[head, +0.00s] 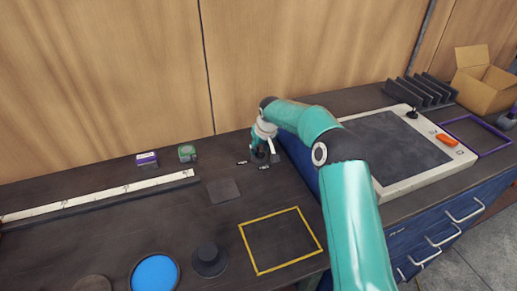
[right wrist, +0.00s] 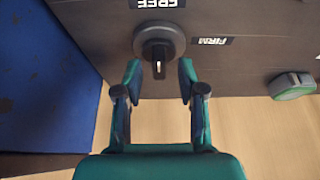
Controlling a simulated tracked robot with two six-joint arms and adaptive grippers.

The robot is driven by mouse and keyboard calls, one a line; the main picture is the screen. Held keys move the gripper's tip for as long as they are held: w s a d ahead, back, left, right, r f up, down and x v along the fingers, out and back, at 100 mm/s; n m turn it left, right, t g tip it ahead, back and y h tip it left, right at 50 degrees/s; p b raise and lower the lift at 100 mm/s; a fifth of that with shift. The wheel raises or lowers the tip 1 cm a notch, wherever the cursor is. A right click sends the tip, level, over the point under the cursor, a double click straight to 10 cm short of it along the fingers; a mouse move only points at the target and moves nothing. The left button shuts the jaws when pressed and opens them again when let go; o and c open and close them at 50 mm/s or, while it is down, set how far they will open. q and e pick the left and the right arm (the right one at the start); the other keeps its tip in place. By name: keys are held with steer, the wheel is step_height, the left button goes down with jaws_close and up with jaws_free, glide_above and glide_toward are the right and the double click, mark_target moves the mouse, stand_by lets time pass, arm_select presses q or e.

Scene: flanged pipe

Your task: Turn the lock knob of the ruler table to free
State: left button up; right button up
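The lock knob (right wrist: 159,42) is a round dark grey dial with a black grip bar. A short white mark shows on the bar's end nearest my right gripper. The label FREE (right wrist: 157,4) lies beyond the knob and FIRM (right wrist: 212,41) to its right, both upside down in the right wrist view. My right gripper (right wrist: 159,76) is open, one finger on each side of the bar's near end, with gaps showing. In the head view my right gripper (head: 264,154) is over the knob's place and mostly hides it. My left gripper is not in view.
A long white ruler (head: 100,195) lies at the left. A green tape measure (head: 187,153) and a purple box (head: 146,159) stand near the wall. A dark square plate (head: 223,190) and yellow frame (head: 282,240) lie in front. A pale-rimmed panel (head: 390,150) is right.

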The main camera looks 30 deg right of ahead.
steer(key=d+v, duration=0.1)
steer(key=v, duration=1)
steer(key=shift+a, duration=0.5)
steer(key=shift+s+r, duration=0.1)
steer(key=shift+s, duration=0.1)
